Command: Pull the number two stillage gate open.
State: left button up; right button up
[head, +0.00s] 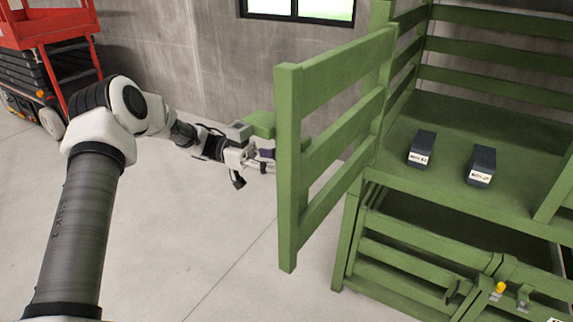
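A green slatted gate (289,170) on the upper level of the green stillage (470,115) stands swung open, sticking out toward me and the left. I see no number on it. My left gripper (264,160) is at the left side of the gate's free end post, at about mid height. Its fingertips are partly hidden by the post, so I cannot tell whether they are shut or touching the gate. A green block (260,124) shows just above the gripper, beside the post. My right gripper is not in view.
Two dark labelled boxes, one left (422,149) and one right (481,166), rest on the upper deck. A lower slatted gate (420,255) is closed below, with a yellow-topped latch (500,288). A red lift (45,60) stands at back left. The floor left of the stillage is clear.

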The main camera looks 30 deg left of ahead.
pick_arm(q)
jog(key=s+a, duration=0.1)
jog(key=a, duration=0.9)
jog(key=shift+s, duration=0.15)
